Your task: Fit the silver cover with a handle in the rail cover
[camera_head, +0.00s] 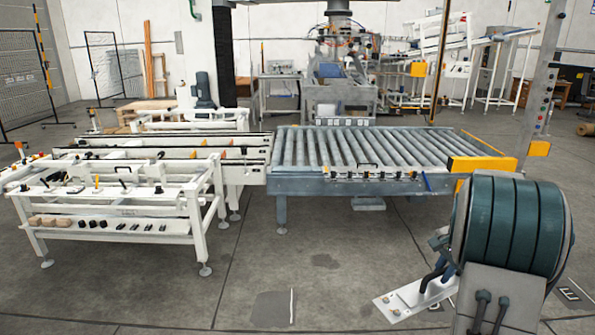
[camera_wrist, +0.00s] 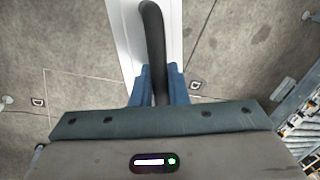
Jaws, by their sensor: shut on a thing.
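The silver cover (camera_head: 396,303) is a flat pale plate with a black handle (camera_head: 432,279). My gripper (camera_head: 438,266) is shut on the handle and holds the cover at the lower right of the head view, with concrete floor behind it. In the wrist view, the blue fingers of my gripper (camera_wrist: 158,88) pinch the black handle (camera_wrist: 152,28), and the pale cover (camera_wrist: 124,28) lies beyond them. The roller conveyor's front side rail (camera_head: 330,187) is apart from the cover. A black handle (camera_head: 368,167) sits on that rail. I cannot clearly make out the cover's slot.
A roller conveyor (camera_head: 350,150) stands in the middle, with a yellow guard (camera_head: 482,164) at its right end. A white frame table (camera_head: 110,210) with several small parts stands at the left. The floor (camera_head: 330,255) in front of the conveyor is mostly clear.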

